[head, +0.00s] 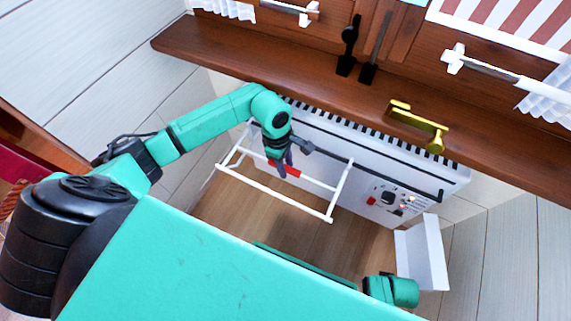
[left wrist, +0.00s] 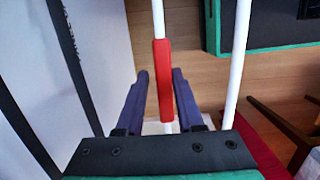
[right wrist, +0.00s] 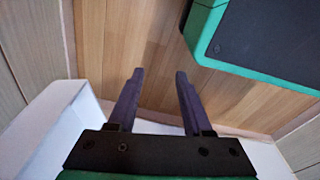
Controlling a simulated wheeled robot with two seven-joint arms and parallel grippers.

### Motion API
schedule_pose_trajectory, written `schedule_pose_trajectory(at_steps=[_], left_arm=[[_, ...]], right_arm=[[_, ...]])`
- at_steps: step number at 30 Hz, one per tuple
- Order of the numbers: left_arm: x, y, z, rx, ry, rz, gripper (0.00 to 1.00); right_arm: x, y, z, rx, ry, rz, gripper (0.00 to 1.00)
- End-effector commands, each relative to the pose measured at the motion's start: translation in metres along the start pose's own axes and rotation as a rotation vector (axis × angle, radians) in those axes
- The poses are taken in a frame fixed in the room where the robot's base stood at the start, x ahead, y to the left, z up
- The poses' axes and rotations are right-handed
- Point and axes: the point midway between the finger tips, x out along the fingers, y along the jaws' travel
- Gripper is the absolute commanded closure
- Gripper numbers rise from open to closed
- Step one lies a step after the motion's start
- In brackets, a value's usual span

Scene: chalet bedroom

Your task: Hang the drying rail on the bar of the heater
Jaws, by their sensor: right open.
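The drying rail (head: 300,205) is a white frame with a red sleeve on its inner bar. Its side arms reach back to the dark bar (head: 400,180) along the white heater's front (head: 330,143). The right arm's end appears to meet this bar; whether it is hooked on I cannot tell, and the left end is partly hidden by my arm. My left gripper (head: 283,165) is at the red sleeve. In the left wrist view its fingers stand apart on either side of the sleeve (left wrist: 163,80), with gaps visible. My right gripper (right wrist: 158,85) is open and empty above the floor.
A wooden shelf (head: 230,62) runs above the heater, with a brass handle-like piece (head: 418,125) and black fittings on it. The heater's control panel (head: 392,198) is at its right. A white open box-like piece (head: 428,252) stands at the heater's right end. Wooden floor (head: 240,205) shows below the rail.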

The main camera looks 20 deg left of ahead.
Motion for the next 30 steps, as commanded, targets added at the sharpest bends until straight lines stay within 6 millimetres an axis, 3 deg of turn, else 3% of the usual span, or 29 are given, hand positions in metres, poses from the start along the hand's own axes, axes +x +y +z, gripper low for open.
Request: schedule_pose_trajectory(at_steps=[10, 13, 17, 24, 30], left_arm=[[0.0, 0.0, 0.0, 0.0, 0.001, -0.001, 0.43], [-0.009, 0.0, 0.0, 0.0, 0.001, 0.001, 0.43], [-0.039, 0.001, -0.001, 0.002, 0.003, 0.004, 0.43], [-0.111, 0.001, -0.001, 0.0, 0.003, 0.006, 0.43], [-0.142, 0.0, 0.0, -0.001, 0.001, 0.002, 0.43]], right_arm=[[0.0, 0.0, 0.0, 0.0, 0.0, -0.001, 0.5], [-0.001, 0.0, 0.0, -0.001, 0.004, -0.001, 0.5], [0.004, 0.002, 0.009, -0.004, -0.004, 0.003, 0.5], [0.011, 0.002, 0.024, -0.012, -0.006, 0.004, 0.5], [0.015, 0.003, 0.03, -0.015, -0.006, 0.004, 0.5]])
